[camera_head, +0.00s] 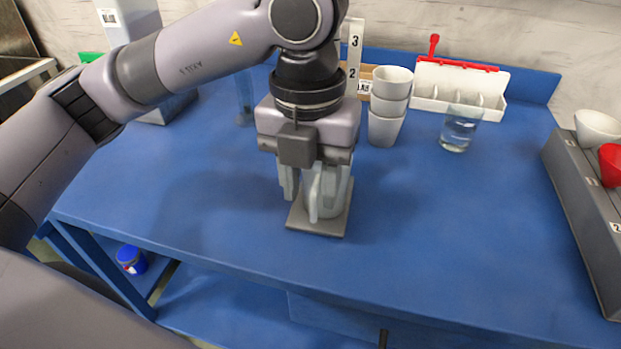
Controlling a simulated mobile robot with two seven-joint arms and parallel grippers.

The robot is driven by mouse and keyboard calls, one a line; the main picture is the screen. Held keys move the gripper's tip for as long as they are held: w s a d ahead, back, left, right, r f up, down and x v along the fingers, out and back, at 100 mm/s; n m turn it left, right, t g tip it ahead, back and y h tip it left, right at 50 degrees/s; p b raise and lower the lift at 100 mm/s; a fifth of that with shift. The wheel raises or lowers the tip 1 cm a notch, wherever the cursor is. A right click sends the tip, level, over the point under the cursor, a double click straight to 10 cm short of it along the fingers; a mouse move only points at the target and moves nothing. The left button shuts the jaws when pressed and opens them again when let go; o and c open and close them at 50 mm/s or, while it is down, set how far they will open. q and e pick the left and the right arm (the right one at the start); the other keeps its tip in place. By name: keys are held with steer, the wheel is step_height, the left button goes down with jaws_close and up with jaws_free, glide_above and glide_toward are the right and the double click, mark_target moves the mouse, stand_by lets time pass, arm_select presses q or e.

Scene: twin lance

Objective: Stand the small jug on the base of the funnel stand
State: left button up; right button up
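The small jug (328,200) is pale and translucent, with its handle (313,198) facing me. It looks upright on a flat grey square plate, the base of the funnel stand (318,229). The rest of the stand is hidden behind my arm or cannot be made out. My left gripper (318,187) points straight down over the jug, one finger on each side. The fingers are spread, with a narrow gap showing between the left finger and the handle. The jug's top is partly hidden by the gripper. My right gripper is not in view.
Stacked white cups (387,105), a glass of clear liquid (457,128) and a white divided tray (458,84) stand behind to the right. The blue tabletop around the plate is clear.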

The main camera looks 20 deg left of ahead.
arm_select(q)
step_height(320, 180, up, 7)
steer(key=shift+p, duration=0.4)
steer(key=shift+a, duration=0.1)
stand_by(0.4)
